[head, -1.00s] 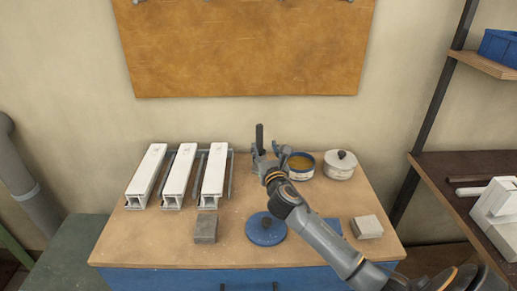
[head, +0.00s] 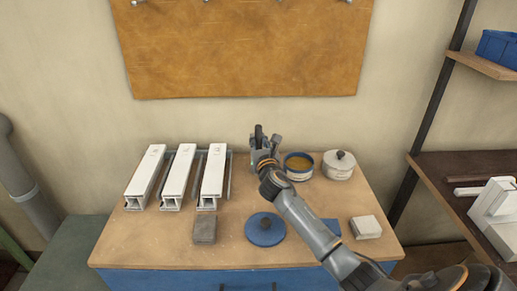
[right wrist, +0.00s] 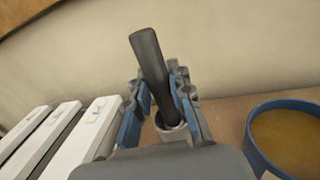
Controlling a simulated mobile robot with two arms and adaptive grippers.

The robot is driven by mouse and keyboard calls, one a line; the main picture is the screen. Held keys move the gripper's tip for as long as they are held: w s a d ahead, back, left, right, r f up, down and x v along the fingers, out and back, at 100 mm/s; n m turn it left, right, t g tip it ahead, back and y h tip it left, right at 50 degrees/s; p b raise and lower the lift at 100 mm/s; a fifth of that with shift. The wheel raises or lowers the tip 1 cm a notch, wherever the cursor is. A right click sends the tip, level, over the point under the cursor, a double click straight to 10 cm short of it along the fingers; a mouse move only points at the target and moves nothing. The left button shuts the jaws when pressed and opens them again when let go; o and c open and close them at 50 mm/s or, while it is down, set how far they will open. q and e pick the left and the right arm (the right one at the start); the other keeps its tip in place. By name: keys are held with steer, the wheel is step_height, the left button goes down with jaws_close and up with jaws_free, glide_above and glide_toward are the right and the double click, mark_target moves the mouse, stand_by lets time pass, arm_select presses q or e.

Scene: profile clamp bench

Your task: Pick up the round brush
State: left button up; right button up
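The round brush, of which only a dark handle (head: 258,133) shows, stands in a grey holder (head: 255,157) at the back middle of the bench. In the right wrist view the handle (right wrist: 152,65) leans slightly left and rises from the holder's round mouth (right wrist: 172,132). The brush's lower end is hidden in the holder. My right gripper (head: 269,143) is at the holder; in the right wrist view its fingers (right wrist: 160,88) are open, one on each side of the handle, with the handle between them. Contact cannot be made out. My left gripper is not in view.
A tin of amber contents (head: 298,166) stands close right of the holder, with a lidded pot (head: 339,165) beyond. White profiles (head: 180,175) lie to the left. The front left bench top is clear.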

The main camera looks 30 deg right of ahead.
mark_target(259, 126)
jaws_close()
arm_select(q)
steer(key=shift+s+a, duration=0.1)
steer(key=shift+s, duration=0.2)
arm_select(e)
steer(key=shift+r, duration=0.1)
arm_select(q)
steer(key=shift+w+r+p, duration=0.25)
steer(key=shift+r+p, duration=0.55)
arm_select(e)
step_height(259, 126, up, 10)
steer(key=shift+f, duration=0.1)
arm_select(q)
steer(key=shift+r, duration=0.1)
